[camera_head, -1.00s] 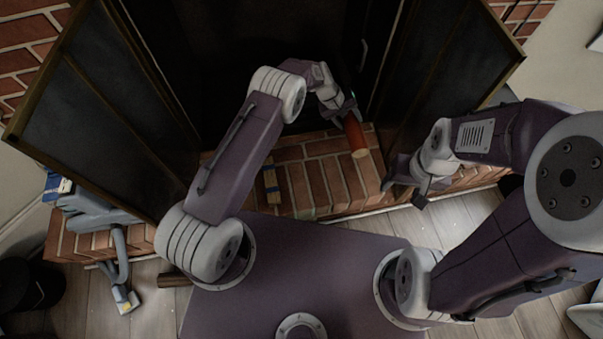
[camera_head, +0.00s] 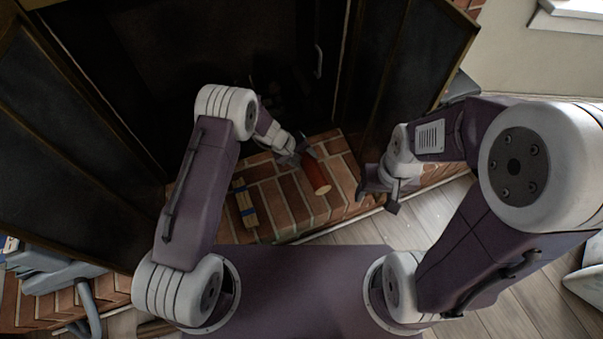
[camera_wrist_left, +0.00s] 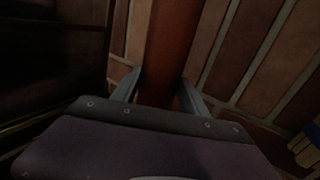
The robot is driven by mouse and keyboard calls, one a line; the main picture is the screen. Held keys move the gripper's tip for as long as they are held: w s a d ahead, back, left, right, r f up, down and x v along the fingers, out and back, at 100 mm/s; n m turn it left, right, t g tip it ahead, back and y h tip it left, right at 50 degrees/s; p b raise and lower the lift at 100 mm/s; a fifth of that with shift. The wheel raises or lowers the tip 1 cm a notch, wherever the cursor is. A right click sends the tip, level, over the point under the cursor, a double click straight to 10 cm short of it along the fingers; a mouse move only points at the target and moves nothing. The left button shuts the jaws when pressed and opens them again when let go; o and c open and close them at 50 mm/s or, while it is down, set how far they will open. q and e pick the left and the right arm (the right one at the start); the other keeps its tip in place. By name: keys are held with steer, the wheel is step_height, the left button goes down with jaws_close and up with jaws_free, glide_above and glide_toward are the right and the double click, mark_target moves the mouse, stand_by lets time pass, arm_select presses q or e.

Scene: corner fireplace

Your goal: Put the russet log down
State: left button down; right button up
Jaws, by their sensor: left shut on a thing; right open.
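The russet log (camera_head: 317,175) is a reddish-brown cylinder with a paler cut end, at the brick hearth in front of the dark fireplace. My left gripper (camera_head: 302,154) is shut on its far end. In the left wrist view the log (camera_wrist_left: 171,45) runs up between the two fingers of the left gripper (camera_wrist_left: 162,88), with bricks behind it. I cannot tell whether the log touches the bricks. My right gripper (camera_head: 377,196) is open and empty, to the right of the log near the hearth's front edge.
The brick hearth (camera_head: 270,195) has bare room around the log. A small bundle of pale sticks with a blue band (camera_head: 244,204) lies left of it. Dark fireplace doors stand open on the left (camera_head: 60,120) and right (camera_head: 415,75). Grey-blue equipment (camera_head: 50,270) is at lower left.

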arm_select(q)
steer(key=shift+s+a+f, duration=0.4)
steer(key=shift+s+a, duration=0.1)
step_height(320, 180, down, 4)
steer(key=b, duration=0.3)
steer(key=shift+f, duration=0.15)
steer(key=shift+r, duration=0.2)
steer(key=shift+f, duration=0.1)
arm_select(e)
step_height(320, 180, down, 4)
steer(key=shift+r, duration=0.15)
arm_select(q)
steer(key=c, duration=1)
jaws_free()
steer(key=shift+f, duration=0.1)
steer(key=o, duration=0.4)
